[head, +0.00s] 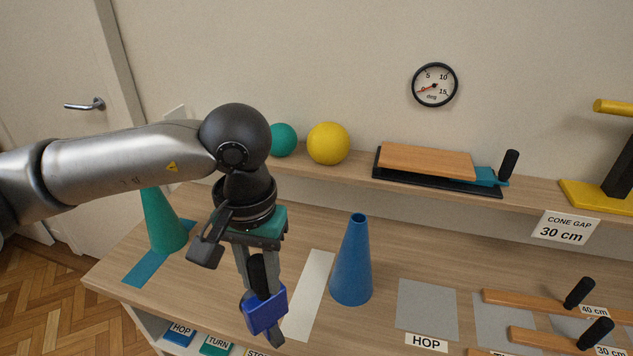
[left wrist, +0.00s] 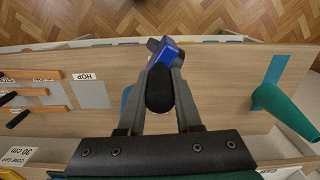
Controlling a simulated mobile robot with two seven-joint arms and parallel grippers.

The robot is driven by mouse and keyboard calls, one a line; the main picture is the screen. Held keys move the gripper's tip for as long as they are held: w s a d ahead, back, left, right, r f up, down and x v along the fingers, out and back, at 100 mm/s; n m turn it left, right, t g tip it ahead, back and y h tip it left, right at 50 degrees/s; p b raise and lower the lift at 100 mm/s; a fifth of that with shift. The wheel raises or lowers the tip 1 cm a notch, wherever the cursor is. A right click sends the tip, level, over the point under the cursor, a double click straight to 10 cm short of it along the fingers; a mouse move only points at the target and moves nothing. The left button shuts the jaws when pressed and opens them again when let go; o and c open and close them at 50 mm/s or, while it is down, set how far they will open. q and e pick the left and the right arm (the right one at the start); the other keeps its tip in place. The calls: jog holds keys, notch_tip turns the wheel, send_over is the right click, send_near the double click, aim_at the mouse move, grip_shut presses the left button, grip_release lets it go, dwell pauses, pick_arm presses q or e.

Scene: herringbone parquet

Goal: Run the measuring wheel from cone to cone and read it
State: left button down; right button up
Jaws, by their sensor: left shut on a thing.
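My left gripper (head: 260,270) is shut on the black handle of a tool with a blue body (head: 265,311), apparently the measuring wheel. It hangs near the table's front edge, between the two cones. I cannot tell whether it touches the table. In the left wrist view the black handle (left wrist: 159,92) sits between the fingers (left wrist: 160,95). A green cone (head: 163,222) stands upright at the left on a blue strip (head: 148,268). A blue cone (head: 351,265) stands upright to the right of the tool, beside a white strip (head: 312,290). My right gripper is not in view.
A sign (head: 561,228) reads "CONE GAP 30 cm". Wooden bars with black knobs (head: 579,293), some tagged 40 cm and 30 cm, lie at the right. A grey square (head: 427,304) is labelled HOP. A back shelf holds a green ball (head: 284,139) and a yellow ball (head: 328,143).

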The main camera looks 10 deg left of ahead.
pick_arm(q)
jog(key=shift+w+d+r, duration=0.2)
jog(key=shift+w+r, duration=0.1)
jog(key=shift+w, duration=0.05)
jog(key=w+d+r+n+t+h+b, duration=0.1)
jog(key=d+r+n+t+h, duration=0.1)
jog(key=r+n, duration=0.5)
jog(key=w+d+r+n+t+h+b, duration=0.1)
jog(key=d+r+n+t, duration=0.4)
jog(key=r, duration=0.8)
jog(key=w+d+r+n+t+h+b, duration=0.2)
jog(key=w+d+r+n+t, duration=0.1)
jog(key=r+n+t, duration=0.3)
notch_tip(320, 180, up, 4)
jog(key=d+n, duration=0.1)
jog(key=n, duration=0.1)
jog(key=shift+w+d+r+n+h, duration=0.2)
jog(key=shift+w+n+h, duration=0.1)
jog(key=shift+h, duration=0.1)
jog(key=shift+f, duration=0.15)
